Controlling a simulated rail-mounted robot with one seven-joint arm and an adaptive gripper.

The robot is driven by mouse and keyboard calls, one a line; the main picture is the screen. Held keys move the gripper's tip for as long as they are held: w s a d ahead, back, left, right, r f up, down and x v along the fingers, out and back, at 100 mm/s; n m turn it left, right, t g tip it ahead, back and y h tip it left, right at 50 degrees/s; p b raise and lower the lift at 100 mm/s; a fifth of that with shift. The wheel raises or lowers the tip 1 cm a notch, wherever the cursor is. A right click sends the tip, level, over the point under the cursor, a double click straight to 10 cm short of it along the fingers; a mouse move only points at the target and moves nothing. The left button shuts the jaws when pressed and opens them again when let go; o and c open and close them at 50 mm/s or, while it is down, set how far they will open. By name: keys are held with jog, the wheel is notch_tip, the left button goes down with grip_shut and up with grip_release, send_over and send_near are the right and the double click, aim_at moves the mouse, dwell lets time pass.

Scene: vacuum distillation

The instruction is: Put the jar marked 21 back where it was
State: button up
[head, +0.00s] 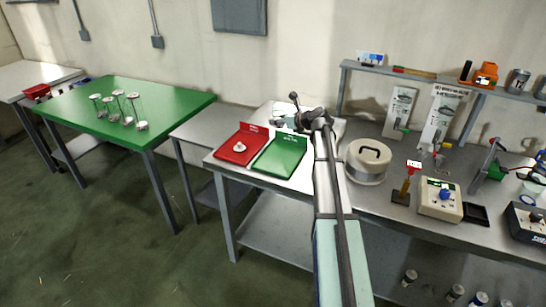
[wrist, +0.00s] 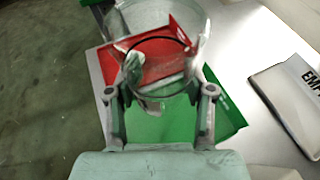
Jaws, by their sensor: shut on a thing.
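My gripper (wrist: 163,50) is shut on a clear glass jar (wrist: 150,18) in the wrist view, with a finger on either side of it. The red tray and green tray show beyond and through the glass. No number can be read on the jar. In the head view my gripper (head: 303,121) is at the back of the grey bench, just behind and right of the green tray (head: 280,155). The jar is hard to make out there. The red tray (head: 232,157) lies left of the green one and holds a small white item (head: 239,147).
A round beige pot (head: 368,160) stands right of my arm. Instruments, including a beige box with a blue knob (head: 440,198), crowd the bench further right. Several glass vessels (head: 122,108) stand on the green table at left.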

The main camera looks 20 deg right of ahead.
aim_at(279, 161)
notch_tip(279, 161, down, 17)
jog(key=p, duration=0.3)
jog(key=shift+f, duration=0.15)
jog(key=shift+f, duration=0.15)
jog(key=o, duration=1.3)
jog(key=shift+c, duration=0.2)
jog(key=shift+s+r+p, duration=0.1)
jog(key=shift+r+p, duration=0.15)
jog(key=shift+p, duration=0.05)
jog(key=shift+s+d, duration=0.1)
jog(key=shift+s, duration=0.25)
jog(key=b+v, duration=0.3)
jog(key=v, duration=0.8)
jog(key=shift+r, duration=0.15)
